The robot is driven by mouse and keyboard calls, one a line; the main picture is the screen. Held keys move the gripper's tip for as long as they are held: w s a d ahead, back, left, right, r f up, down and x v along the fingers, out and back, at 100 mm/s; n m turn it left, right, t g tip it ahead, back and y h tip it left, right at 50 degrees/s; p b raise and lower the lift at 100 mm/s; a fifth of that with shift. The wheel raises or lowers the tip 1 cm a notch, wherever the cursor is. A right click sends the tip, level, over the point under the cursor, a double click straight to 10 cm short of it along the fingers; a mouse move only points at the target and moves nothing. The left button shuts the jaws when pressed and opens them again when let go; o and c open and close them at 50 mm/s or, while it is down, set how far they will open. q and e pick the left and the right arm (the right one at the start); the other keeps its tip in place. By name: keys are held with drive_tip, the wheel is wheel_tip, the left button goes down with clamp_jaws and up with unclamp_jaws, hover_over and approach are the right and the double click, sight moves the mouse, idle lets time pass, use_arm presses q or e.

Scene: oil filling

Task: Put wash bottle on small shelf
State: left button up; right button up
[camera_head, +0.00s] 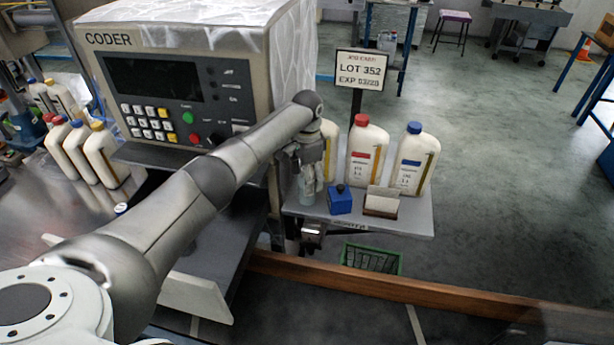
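My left arm reaches in from the lower left, over the front of the coder machine. My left gripper (311,178) points down at the left end of the small grey shelf (410,222). A small pale, translucent object, seemingly the wash bottle (307,197), shows at its fingers, at about the level of the shelf top. The fingers hide much of it; I cannot tell whether they are shut on it or whether it rests on the shelf. My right gripper is not in view.
White bottles with a red cap (363,155) and a blue cap (412,160) stand on the shelf, with another partly hidden bottle (329,150), a blue box (341,201) and a card holder (381,203). A lot sign (360,72) rises behind. A green basket (371,258) is below.

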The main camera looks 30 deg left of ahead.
use_arm(q)
wheel_tip(320, 180, up, 6)
drive_tip(key=p, duration=0.4)
drive_tip(key=shift+p, duration=0.4)
drive_tip(key=shift+s+d+f, duration=0.1)
drive_tip(key=shift+f, duration=0.05)
